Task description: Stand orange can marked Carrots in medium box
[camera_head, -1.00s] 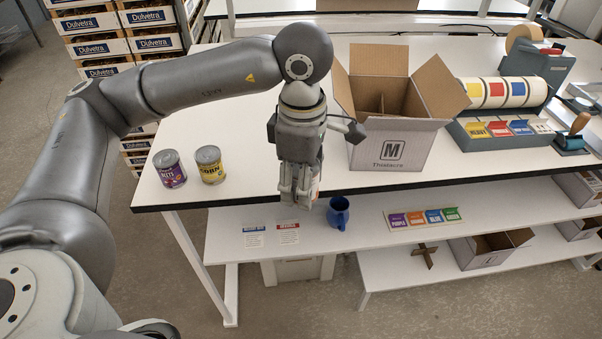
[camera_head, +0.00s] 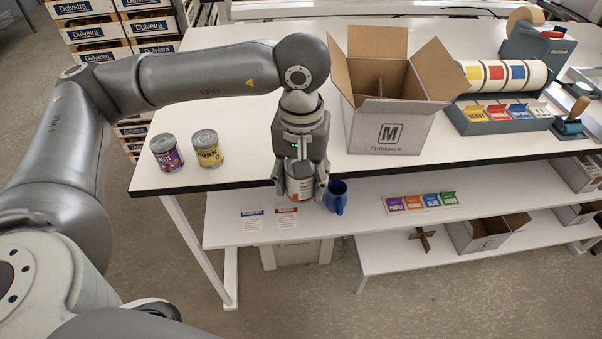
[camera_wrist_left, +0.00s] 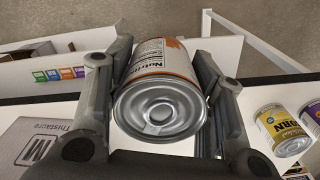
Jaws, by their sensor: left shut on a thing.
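My left gripper (camera_head: 300,190) is shut on a can with an orange and white label (camera_head: 299,186), in front of the table's front edge and above the lower shelf. In the left wrist view the can (camera_wrist_left: 160,85) sits between the two fingers with its metal end toward the camera. Part of a nutrition label shows; the name on the can is hidden. The medium box (camera_head: 388,132), brown cardboard marked M, stands open on the table to the right of the gripper, with a divider inside. My right gripper is not in view.
A purple can (camera_head: 167,153) and a yellow corn can (camera_head: 207,149) stand at the table's left front. A blue mug (camera_head: 336,197) is on the lower shelf beside the gripper. Tape rolls (camera_head: 503,74) and a label dispenser (camera_head: 505,117) stand right of the box, whose flaps spread outward.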

